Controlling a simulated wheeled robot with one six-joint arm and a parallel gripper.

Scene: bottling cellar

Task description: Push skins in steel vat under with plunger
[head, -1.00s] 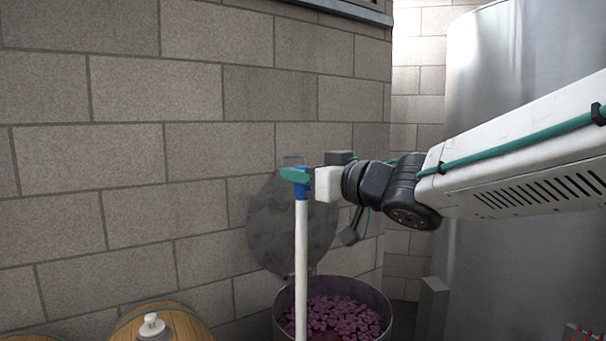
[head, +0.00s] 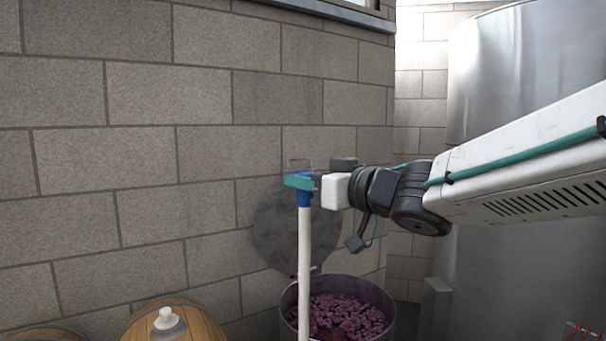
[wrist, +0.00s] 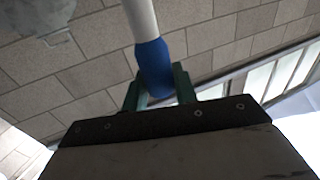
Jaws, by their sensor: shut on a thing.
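The plunger (head: 304,265) has a long white shaft with a blue grip at its top. My gripper (head: 302,182), with teal fingers, is shut on the blue grip, which also shows between the fingers in the wrist view (wrist: 153,65). The shaft hangs about upright in front of the steel vat (head: 392,326). Its lower end is below the picture, so I cannot tell whether it is inside the vat. The vat is open, and purple grape skins (head: 352,312) fill what I see of its inside.
A round grey lid (head: 285,240) stands against the block wall (head: 100,150) behind the vat. A wooden barrel with a white bung (head: 167,320) is at the lower left. A tall steel tank (head: 490,60) stands at the right, behind my arm.

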